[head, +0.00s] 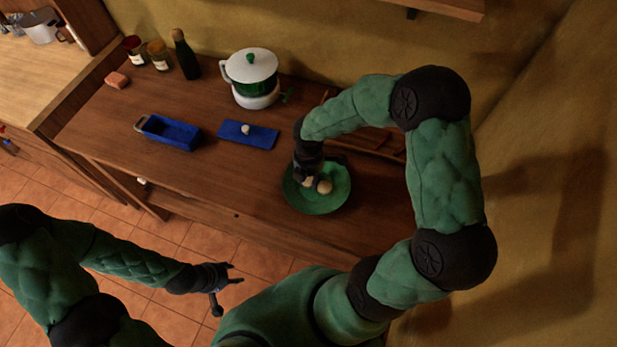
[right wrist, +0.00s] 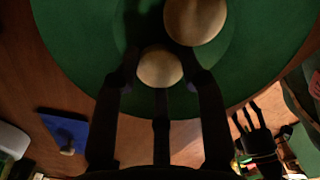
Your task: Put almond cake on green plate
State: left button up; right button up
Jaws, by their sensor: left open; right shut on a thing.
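The green plate (head: 299,203) lies on the wooden counter near its front edge. My right gripper (head: 307,180) points down over the plate and is shut on a round beige cake (right wrist: 160,67), low over or touching the plate; I cannot tell which. A second round beige cake (head: 325,187) is on the plate beside it; it also shows in the right wrist view (right wrist: 195,20). I cannot tell which of the two is the almond cake. My left gripper (head: 229,283) is open and empty, in front of the counter over the tiled floor.
A blue board (head: 262,135) with a small pale item (head: 245,129) lies left of the plate. A blue tray (head: 170,131) is further left. A white and green pot (head: 250,66), a dark bottle (head: 185,55) and jars (head: 159,56) stand at the back.

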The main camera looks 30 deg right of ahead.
aim_at(309, 179)
jog(key=shift+r, duration=0.1)
jog(key=shift+f, duration=0.2)
jog(key=o, duration=0.7)
jog(key=shift+c, duration=0.2)
jog(key=shift+r, duration=0.2)
notch_tip(309, 179, up, 12)
jog(key=p, duration=0.3)
